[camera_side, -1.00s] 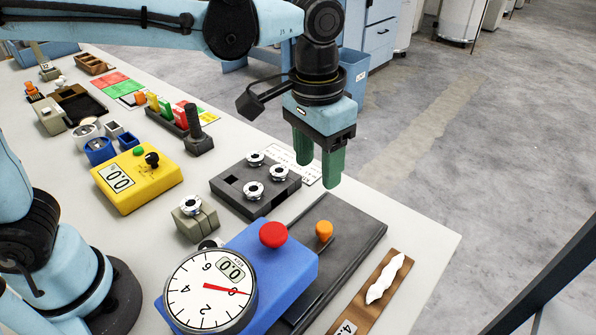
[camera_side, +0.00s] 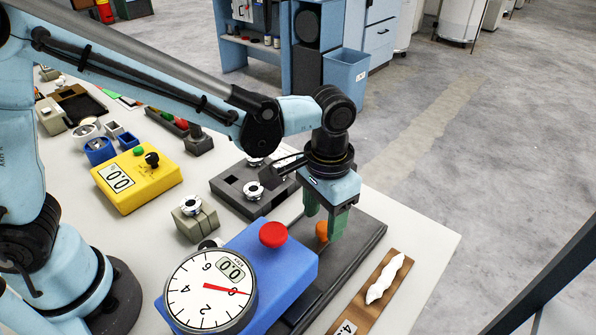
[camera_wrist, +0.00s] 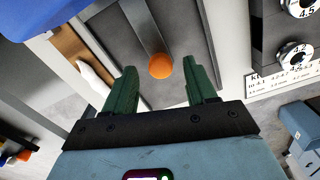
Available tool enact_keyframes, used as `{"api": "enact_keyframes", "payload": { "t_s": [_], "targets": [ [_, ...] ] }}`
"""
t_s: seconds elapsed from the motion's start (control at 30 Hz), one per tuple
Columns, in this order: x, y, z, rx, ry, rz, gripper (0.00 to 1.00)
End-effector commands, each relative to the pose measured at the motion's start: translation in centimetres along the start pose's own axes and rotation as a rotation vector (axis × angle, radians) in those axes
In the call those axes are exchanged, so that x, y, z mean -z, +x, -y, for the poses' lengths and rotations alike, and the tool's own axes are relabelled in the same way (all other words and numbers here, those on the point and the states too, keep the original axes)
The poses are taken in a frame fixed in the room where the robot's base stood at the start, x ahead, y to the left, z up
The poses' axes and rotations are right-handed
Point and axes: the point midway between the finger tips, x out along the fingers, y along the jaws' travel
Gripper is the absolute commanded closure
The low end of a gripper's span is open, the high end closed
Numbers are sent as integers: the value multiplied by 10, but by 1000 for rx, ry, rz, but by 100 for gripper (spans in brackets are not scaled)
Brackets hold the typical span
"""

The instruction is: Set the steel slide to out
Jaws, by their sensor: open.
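The steel slide (camera_wrist: 139,25) shows in the wrist view as a flat grey strip with an orange knob (camera_wrist: 160,66) at its near end. It lies on a dark plate (camera_wrist: 199,40). In the side view the knob (camera_side: 321,232) stands on the dark plate (camera_side: 362,238), beside the blue gauge box (camera_side: 292,262), and is partly hidden by a finger. My gripper (camera_side: 325,223) has its green fingers pointing down at the knob. In the wrist view my gripper (camera_wrist: 160,84) is open, with the knob between and just beyond the fingertips. I cannot tell whether they touch it.
A red button (camera_side: 273,235) tops the gauge box, close to my gripper. A round dial (camera_side: 208,292) is fixed at its front. A grey block with round weights (camera_side: 228,187) lies behind-left. A brown board with white fibre (camera_side: 372,309) lies right of the plate.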

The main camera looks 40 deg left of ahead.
Motion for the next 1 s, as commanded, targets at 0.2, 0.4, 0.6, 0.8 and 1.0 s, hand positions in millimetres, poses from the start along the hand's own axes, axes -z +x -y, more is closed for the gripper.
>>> {"api": "enact_keyframes", "payload": {
  "t_s": [0.2, 0.4, 0.6, 0.8, 1.0],
  "targets": [
    [0, 15, 0, 0, 0, 0, 44],
    [0, 17, 0, 0, 0, 0, 44],
    [0, 17, 0, 0, 0, 0, 56],
    [0, 17, 0, 0, 0, 0, 87],
    [0, 17, 0, 0, 0, 0, 100]
  ]
}}
